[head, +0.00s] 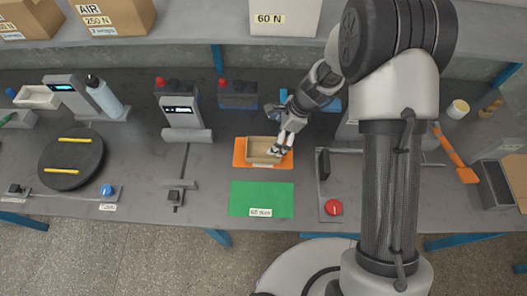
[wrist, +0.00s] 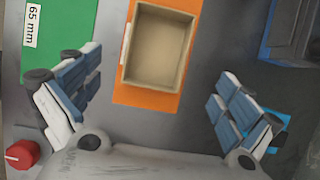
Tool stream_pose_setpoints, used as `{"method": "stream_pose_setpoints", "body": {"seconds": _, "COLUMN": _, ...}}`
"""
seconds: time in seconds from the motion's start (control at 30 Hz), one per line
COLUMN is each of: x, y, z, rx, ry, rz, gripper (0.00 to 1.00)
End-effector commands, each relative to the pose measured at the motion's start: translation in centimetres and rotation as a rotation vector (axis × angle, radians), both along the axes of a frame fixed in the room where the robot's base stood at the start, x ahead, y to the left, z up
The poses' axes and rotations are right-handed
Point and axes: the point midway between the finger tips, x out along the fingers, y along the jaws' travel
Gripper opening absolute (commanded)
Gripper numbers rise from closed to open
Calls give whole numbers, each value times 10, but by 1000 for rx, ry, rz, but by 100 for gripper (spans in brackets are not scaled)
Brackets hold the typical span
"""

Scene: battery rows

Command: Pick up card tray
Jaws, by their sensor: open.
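The card tray (wrist: 160,46) is a small, open, tan box, empty inside. It sits on an orange mat (wrist: 143,97) in the middle of the bench, and the tray also shows in the head view (head: 262,150). My gripper (wrist: 160,108) is open, with its two blue-grey padded fingers spread wide and nothing between them. In the head view my gripper (head: 281,146) is over the right side of the tray and hides part of it. In the wrist view the tray lies beyond the fingertips, between their lines. I cannot tell how high the gripper is.
A green mat (head: 261,199) labelled 65 mm lies in front of the orange mat. A round black turntable (head: 71,162) with yellow sticks is at left. A grey device (head: 181,115) stands behind left of the tray.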

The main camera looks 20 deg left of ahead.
Motion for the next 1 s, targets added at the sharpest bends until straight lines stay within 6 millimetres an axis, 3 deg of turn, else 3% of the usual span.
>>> {"method": "stream_pose_setpoints", "body": {"seconds": 0.1, "x": -3, "y": 9, "z": -24, "rx": 0, "ry": 1, "rz": 3, "gripper": 98}}
{"method": "stream_pose_setpoints", "body": {"seconds": 0.47, "x": -6, "y": 19, "z": -45, "rx": 1, "ry": 1, "rz": 1, "gripper": 98}}
{"method": "stream_pose_setpoints", "body": {"seconds": 0.73, "x": -14, "y": 35, "z": -81, "rx": 0, "ry": 1, "rz": 3, "gripper": 98}}
{"method": "stream_pose_setpoints", "body": {"seconds": 1.0, "x": -13, "y": 37, "z": -83, "rx": 0, "ry": -1, "rz": 1, "gripper": 98}}
